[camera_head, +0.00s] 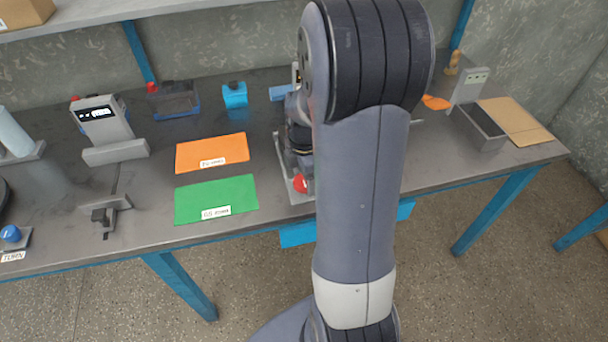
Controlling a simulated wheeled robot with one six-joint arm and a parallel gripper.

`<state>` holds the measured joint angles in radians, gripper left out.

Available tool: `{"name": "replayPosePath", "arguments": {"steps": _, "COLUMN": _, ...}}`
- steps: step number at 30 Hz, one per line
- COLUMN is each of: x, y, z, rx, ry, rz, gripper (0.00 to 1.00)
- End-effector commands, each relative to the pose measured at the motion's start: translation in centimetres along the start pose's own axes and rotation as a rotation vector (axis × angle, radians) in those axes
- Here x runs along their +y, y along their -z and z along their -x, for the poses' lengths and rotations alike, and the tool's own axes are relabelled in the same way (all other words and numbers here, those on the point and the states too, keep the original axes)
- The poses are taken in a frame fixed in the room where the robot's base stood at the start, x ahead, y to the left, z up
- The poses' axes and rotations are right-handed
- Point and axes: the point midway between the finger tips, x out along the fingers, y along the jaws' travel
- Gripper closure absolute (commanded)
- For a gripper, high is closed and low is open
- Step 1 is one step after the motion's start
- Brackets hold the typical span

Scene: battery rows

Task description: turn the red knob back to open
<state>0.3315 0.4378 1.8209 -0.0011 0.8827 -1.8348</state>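A small red round part (300,183), which looks like the red knob, shows at the front of a pale metal fixture (304,198) near the front edge of the bench. My arm covers its right side, so its turn position cannot be read. My gripper's fingers are hidden behind my large grey arm link, so I cannot see whether they touch the knob. Dark and grey parts just above the knob may belong to my wrist or to the fixture.
Orange (212,153) and green (215,199) mats lie left of the fixture. A blue knob (11,233) sits at the far left, near a "TURN" label. A grey meter (103,121) stands behind. A metal bin (478,127) is at right. Bare bench shows between them.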

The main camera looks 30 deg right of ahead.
Motion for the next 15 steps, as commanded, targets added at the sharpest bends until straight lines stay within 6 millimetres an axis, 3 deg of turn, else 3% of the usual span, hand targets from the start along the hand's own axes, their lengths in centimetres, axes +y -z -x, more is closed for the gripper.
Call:
{"name": "replayPosePath", "arguments": {"steps": 10, "x": 0.0, "y": 0.0, "z": 0.3, "rx": 0.000, "ry": -0.001, "rz": -0.001, "gripper": 0.32}}
{"name": "replayPosePath", "arguments": {"steps": 15, "x": 0.1, "y": 0.0, "z": 2.5, "rx": -0.001, "ry": -0.006, "rz": -0.001, "gripper": 0.32}}
